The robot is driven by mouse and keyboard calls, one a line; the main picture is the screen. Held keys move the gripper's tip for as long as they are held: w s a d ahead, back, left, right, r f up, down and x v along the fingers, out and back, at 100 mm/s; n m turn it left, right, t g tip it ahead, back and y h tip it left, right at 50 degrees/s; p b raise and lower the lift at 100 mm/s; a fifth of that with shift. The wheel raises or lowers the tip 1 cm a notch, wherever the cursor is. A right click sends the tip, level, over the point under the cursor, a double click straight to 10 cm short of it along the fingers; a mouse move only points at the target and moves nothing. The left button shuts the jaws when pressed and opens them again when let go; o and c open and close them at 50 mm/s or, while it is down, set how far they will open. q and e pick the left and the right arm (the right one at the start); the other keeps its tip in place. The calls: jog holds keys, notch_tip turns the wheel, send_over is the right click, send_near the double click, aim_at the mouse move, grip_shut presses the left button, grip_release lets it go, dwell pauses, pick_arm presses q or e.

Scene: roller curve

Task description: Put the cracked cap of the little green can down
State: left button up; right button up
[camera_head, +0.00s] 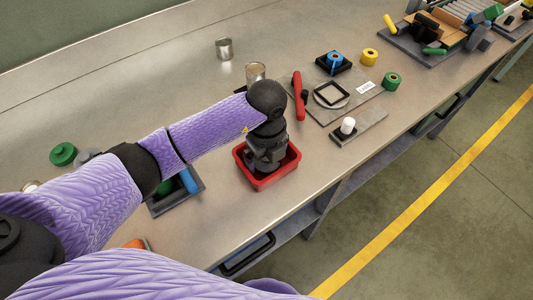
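My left gripper (267,162) points down into a red tray (262,184) near the front edge of the bench. Its fingertips are hidden by the gripper body and the tray walls, so I cannot tell whether it is open or shut. No cracked cap can be made out; anything between the fingers is hidden. A small green round thing (391,81) with a pale centre stands at the right of the bench. Another green round thing (63,154) lies at the left, behind my arm. I cannot tell which is the little green can. My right gripper is not in view.
Two metal cans (224,48) (255,73) stand behind the tray. A grey plate (346,100) with a square frame, a red-handled tool (299,95), a white-topped piece (348,126) and a yellow round thing (369,57) are to the right. The back left bench is clear.

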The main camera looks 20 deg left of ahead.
pick_arm(q)
jog(key=shift+r, duration=0.3)
notch_tip(320, 180, up, 12)
jog(key=p, duration=0.3)
